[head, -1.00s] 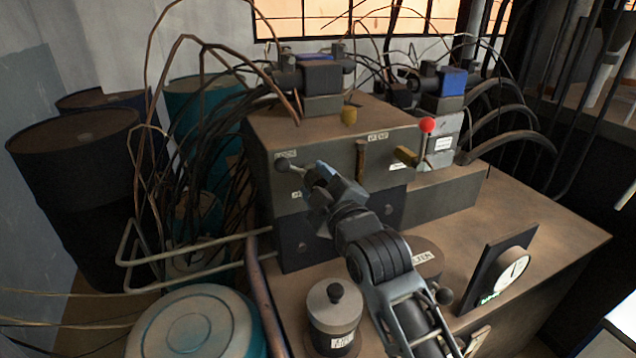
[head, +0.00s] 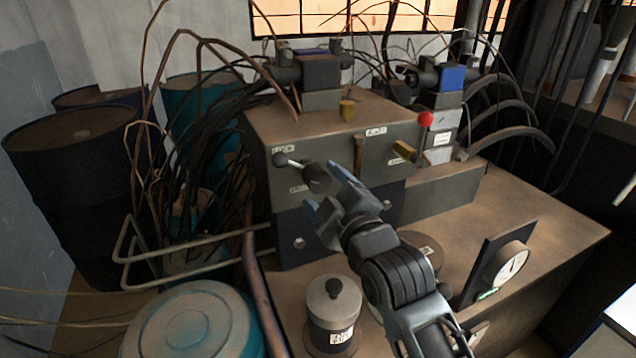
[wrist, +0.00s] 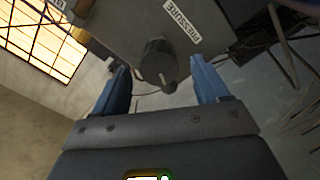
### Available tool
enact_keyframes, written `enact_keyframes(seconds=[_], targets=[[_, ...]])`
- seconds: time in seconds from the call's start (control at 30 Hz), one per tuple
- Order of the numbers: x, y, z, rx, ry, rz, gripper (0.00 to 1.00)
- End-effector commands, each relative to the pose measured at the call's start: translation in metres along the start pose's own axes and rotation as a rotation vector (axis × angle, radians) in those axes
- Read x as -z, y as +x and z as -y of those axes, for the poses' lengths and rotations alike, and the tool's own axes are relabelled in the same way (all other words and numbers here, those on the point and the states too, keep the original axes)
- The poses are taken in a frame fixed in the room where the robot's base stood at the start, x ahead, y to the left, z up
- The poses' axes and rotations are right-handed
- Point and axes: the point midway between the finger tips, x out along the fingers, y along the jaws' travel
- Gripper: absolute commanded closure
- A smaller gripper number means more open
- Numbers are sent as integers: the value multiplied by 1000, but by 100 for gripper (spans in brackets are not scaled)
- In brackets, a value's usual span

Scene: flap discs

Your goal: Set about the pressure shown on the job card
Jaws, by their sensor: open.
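A dark round knob (head: 316,178) sticks out of the front of the grey-brown valve block (head: 330,135). In the wrist view the knob (wrist: 158,62) shows a pale index line, beside a white label (wrist: 182,22) reading PRESSURE. My gripper (head: 328,192) is open and empty, just in front of the knob, its blue fingers to either side in the wrist view and apart from it. A round gauge (head: 512,263) with a white dial and dark needle sits on a dark panel at right; its figures are too small to read. I cannot make out a job card.
A ball-ended lever (head: 281,159) is left of the knob. A red-ball lever (head: 426,119) and a brass handle (head: 404,152) are to the right. A lidded canister (head: 333,312) stands on the bench below my arm. Cables and drums crowd the left.

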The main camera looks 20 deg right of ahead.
Motion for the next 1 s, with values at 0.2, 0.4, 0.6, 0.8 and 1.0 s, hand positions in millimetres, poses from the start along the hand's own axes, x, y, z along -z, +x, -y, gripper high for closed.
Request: enact_keyframes(seconds=[0.2, 0.4, 0.6, 0.8, 1.0], targets=[[0, -28, 1, 0, 1, -1, 26], [0, -34, 0, 1, 1, 0, 26], [0, -34, 0, 0, 0, -1, 26], [0, -34, 0, 0, 1, 0, 26], [-13, -60, 21, 18, 60, 13, 26]])
